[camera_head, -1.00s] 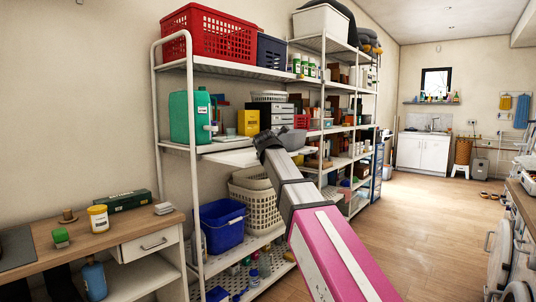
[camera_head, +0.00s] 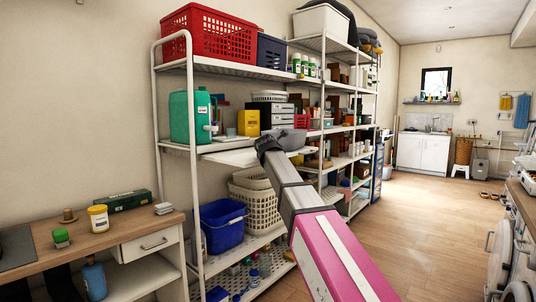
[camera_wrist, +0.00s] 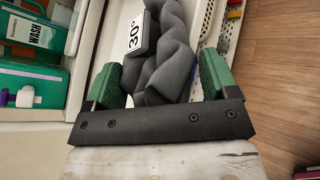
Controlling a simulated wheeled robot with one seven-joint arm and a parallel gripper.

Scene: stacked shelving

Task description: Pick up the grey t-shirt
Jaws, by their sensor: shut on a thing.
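The grey t-shirt (camera_wrist: 172,60) is a dark, folded and bunched cloth at the top middle of the wrist view. My gripper (camera_wrist: 160,64) has green fingers on its left and right sides and is shut on it. A white tag reading "30°" (camera_wrist: 136,36) shows at the cloth's left side. In the head view my arm reaches to the middle shelf board (camera_head: 232,157). My wrist hides most of the gripper and cloth there.
A green jug (camera_head: 190,117) stands left on the same shelf, near a yellow box (camera_head: 248,122). White laundry baskets (camera_head: 256,205) and a blue bucket (camera_head: 221,226) sit below. A red basket (camera_head: 208,35) is on top. Open wooden floor (camera_head: 430,240) lies to the right.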

